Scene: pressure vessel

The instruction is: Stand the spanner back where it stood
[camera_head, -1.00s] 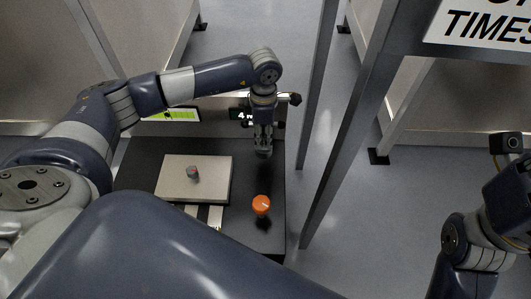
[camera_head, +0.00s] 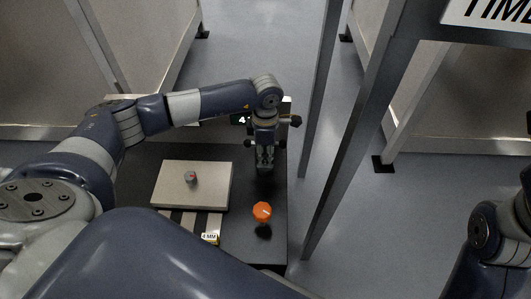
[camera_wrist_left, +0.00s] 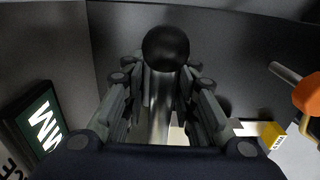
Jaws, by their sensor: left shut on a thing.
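My left gripper (camera_head: 265,162) points down over the back right of the dark table. My right gripper is out of view.
A pale block (camera_head: 205,178) with a small grey-and-red piece (camera_head: 191,177) lies left of the gripper. An orange-topped thing (camera_head: 262,211) stands nearer me. A yellow-and-white label (camera_head: 210,239) is close by. A dark display (camera_head: 240,119) stands behind, and a metal post (camera_head: 322,90) rises at right.

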